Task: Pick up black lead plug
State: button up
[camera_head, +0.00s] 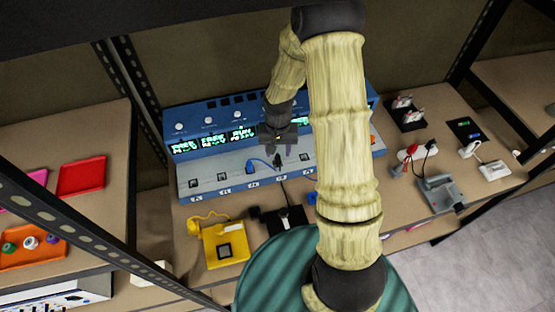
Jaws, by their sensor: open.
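A black plug (279,166) sits at the sloped front panel of the blue and grey machine (222,170), beside a blue plug. A thin black lead runs from it towards a black box (286,220) on the shelf. My gripper (281,150) is open, hanging fingers down just above and behind the black plug. Its fingertips are small and dark, and I cannot tell whether they touch the plug. My arm hides the machine's right part.
A blue lead (261,165) lies close left of the black plug. A yellow device (224,243) with a coiled cord stands in front. A grey device (440,193) and a black tray (405,115) are at right. Metal posts flank the shelf.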

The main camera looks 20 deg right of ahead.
aim_at(277, 156)
jog(key=shift+a+f, duration=0.1)
jog(key=shift+f, duration=1.7)
grip_shut()
